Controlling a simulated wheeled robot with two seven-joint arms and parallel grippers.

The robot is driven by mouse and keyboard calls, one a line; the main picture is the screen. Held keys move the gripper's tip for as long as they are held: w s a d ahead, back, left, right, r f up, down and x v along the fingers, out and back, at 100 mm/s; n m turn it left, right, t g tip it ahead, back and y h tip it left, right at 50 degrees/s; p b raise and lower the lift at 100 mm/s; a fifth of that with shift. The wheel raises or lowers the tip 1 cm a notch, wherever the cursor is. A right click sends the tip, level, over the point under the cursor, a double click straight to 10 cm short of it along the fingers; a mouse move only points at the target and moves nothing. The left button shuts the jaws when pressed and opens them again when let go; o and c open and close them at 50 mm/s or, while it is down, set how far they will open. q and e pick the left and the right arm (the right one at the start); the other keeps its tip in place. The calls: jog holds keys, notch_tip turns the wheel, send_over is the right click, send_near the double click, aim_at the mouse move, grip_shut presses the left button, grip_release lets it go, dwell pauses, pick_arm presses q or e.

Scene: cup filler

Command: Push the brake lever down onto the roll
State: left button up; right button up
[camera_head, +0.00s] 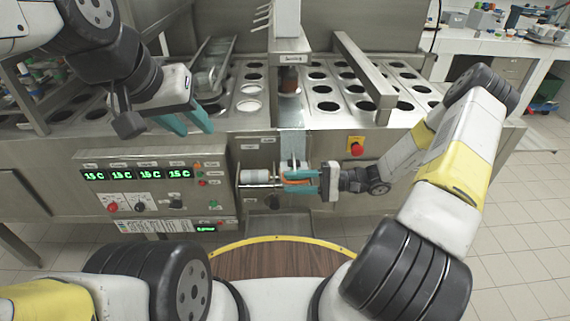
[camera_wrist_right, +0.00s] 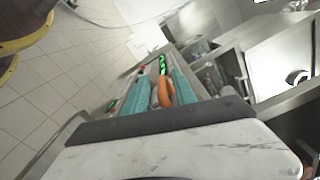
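The white roll (camera_head: 255,177) sits in a metal bracket on the front of the machine. The orange brake lever (camera_head: 297,182) is just right of the roll. My right gripper (camera_head: 299,181) is at the lever, with its teal fingers spread above and below it. In the right wrist view the orange lever (camera_wrist_right: 164,92) lies between the two teal fingers, which stand apart. Whether a finger touches the lever is unclear. My left gripper (camera_head: 187,122) is open and empty above the machine's front left edge. The lever's far end is partly hidden by my right fingers.
A control panel (camera_head: 150,188) with green displays is left of the roll. A red emergency button (camera_head: 356,146) is above and right of my right gripper. A clear film strip (camera_head: 292,145) hangs down above the lever. Cup-hole plates (camera_head: 325,117) cover the top.

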jog(key=d, duration=0.5)
jog(key=shift+d, duration=0.3)
jog(key=s+d+r+n+t+h, duration=0.1)
jog(key=s+r+t+h, duration=0.1)
jog(key=s+r+h, duration=0.3)
jog(key=s+d+r+n+t+h, duration=0.1)
jog(key=s+r+h, duration=0.3)
jog(key=r, duration=1)
jog(key=s+d+r+n+t+h, duration=0.1)
jog(key=s+r+h, duration=0.4)
jog(key=r, duration=0.5)
jog(key=shift+s+d+r+n+t+h, duration=0.2)
jog(key=shift+s+n+t+h, duration=0.1)
jog(key=shift+n+t+h, duration=0.7)
jog(key=shift+o, duration=0.5)
jog(key=shift+a, duration=0.2)
